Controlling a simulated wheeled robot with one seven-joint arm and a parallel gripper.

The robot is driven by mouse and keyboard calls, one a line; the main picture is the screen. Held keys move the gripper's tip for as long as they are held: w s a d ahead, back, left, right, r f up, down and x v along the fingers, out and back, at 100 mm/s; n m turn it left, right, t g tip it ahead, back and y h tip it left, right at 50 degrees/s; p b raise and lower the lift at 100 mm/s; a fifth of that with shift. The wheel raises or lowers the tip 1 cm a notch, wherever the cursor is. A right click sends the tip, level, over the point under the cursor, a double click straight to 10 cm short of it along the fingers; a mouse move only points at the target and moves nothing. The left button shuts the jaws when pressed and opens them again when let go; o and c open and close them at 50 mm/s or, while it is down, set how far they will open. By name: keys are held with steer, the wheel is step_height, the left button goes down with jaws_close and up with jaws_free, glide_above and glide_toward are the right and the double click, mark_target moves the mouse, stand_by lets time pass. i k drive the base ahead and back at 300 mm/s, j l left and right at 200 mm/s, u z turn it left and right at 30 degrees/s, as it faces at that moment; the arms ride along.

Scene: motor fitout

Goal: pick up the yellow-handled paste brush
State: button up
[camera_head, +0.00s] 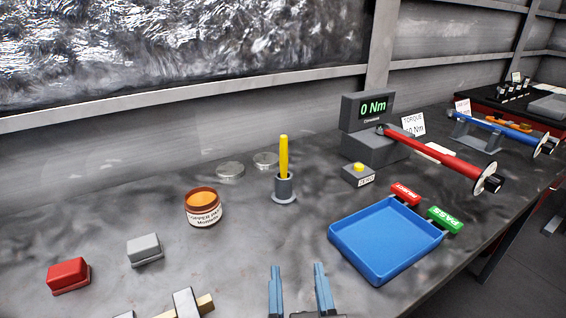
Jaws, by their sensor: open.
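The paste brush shows as a yellow handle (284,157) standing upright in a small grey holder (284,189) with a round base on the bench. The brush's lower end is hidden inside the holder. My gripper (298,270) is at the bottom of the view, with two blue fingers pointing up in the picture. It is open, with nothing seen between the fingers. It is nearer to me than the brush and apart from it.
A copper paste tin (203,214) stands left of the holder. A blue tray (385,240) lies right of my gripper. A torque tester (370,145) with a red-handled wrench (432,154) stands behind the tray. Red (68,277) and grey (145,250) blocks sit at left. Bench between gripper and holder is clear.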

mark_target(283, 139)
steer(key=i+j, duration=0.1)
steer(key=i, duration=0.75)
